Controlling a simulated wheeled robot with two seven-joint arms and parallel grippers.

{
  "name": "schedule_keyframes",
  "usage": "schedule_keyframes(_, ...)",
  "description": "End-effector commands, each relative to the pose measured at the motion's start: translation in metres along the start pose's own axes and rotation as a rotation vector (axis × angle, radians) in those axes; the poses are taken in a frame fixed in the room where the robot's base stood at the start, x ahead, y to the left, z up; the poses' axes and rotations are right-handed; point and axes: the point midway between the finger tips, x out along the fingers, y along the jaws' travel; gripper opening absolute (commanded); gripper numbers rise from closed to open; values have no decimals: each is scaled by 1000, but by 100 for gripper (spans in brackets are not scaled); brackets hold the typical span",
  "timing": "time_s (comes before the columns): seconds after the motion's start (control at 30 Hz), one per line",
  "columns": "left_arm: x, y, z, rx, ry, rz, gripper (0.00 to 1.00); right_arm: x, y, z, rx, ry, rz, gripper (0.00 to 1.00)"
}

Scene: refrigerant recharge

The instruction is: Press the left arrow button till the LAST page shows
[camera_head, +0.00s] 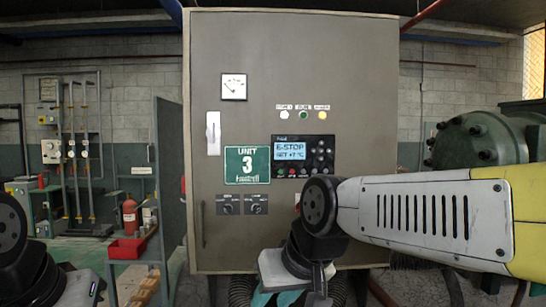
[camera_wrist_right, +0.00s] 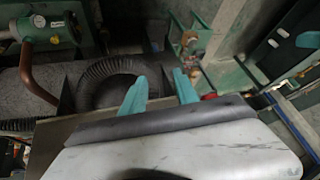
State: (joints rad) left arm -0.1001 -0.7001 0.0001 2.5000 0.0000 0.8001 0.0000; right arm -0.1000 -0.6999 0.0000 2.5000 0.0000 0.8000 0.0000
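The dark controller panel (camera_head: 303,140) is on the front of the grey cabinet. Its lit blue display (camera_head: 290,151) reads "E-STOP" with what looks like "SET +7 °C" below. Small dark buttons (camera_head: 320,152) sit right of the display; their arrow marks are too small to read. More small buttons run along the panel's lower edge. My right gripper's teal fingers show in the right wrist view (camera_wrist_right: 161,84), apart and empty. In the head view the gripper is low, below the controller, and partly cut off. My left wrist is at the lower left; its fingers are out of frame.
The grey cabinet (camera_head: 235,50) bears a gauge (camera_head: 234,87), three lamps (camera_head: 304,116), a green "UNIT 3" sign (camera_head: 247,165) and two rotary switches (camera_head: 243,205). A green tank (camera_head: 470,142) stands right. A dark partition (camera_head: 169,180) and red tray (camera_head: 127,249) stand left.

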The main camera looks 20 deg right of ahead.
Motion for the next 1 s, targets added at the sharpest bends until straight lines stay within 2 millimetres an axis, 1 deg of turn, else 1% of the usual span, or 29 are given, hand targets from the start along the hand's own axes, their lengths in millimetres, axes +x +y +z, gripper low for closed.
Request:
schedule_keyframes(0.17, 0, 0, 0, 0, 0, 0, 0, 0, 0, 0, 0, 0, 0, 36)
schedule_keyframes(0.2, 0, 0, 0, 0, 0, 0, 0, 0, 0, 0, 0, 0, 0, 28)
schedule_keyframes(0.27, 0, 0, 0, 0, 0, 0, 0, 0, 0, 0, 0, 0, 0, 17)
schedule_keyframes(0.3, 0, 0, 0, 0, 0, 0, 0, 0, 0, 0, 0, 0, 0, 9)
schedule_keyframes(0.33, 0, 0, 0, 0, 0, 0, 0, 0, 0, 0, 0, 0, 0, 3)
schedule_keyframes(0.37, 0, 0, 0, 0, 0, 0, 0, 0, 0, 0, 0, 0, 0, 0)
schedule_keyframes(1.0, 0, 0, 0, 0, 0, 0, 0, 0, 0, 0, 0, 0, 0, 0)
